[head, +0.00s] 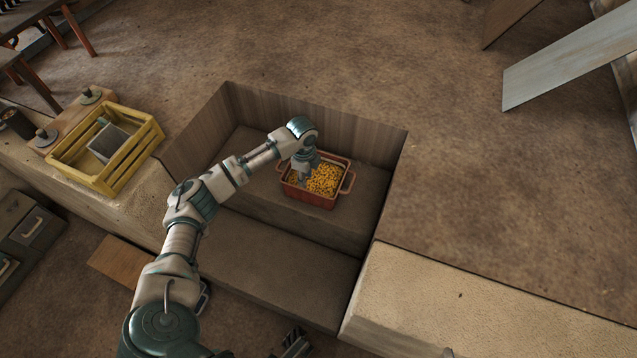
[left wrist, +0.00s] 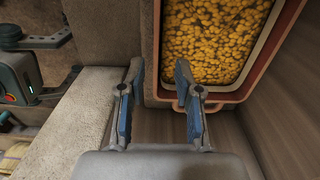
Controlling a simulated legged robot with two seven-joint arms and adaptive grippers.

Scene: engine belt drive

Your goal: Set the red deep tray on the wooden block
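The red deep tray (head: 312,198), filled with small yellow pieces, sits on a grey step inside the recess. Its handles are at its left and right ends. My left gripper (head: 303,172) is over its left part in the head view. In the left wrist view my left gripper (left wrist: 158,74) is open, one finger over the tray's corner (left wrist: 181,100) and one outside its rim. Contact cannot be told. A flat brown wooden piece (head: 118,262) lies at lower left; whether it is the wooden block is unclear. A dark part at the bottom edge may be my right gripper (head: 294,343).
Wooden panels (head: 300,117) wall the back and left of the recess. A lower grey step (head: 280,262) lies in front. A yellow crate (head: 148,150) stands on the pale ledge at left. A pale stone slab (head: 460,305) borders the recess at right.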

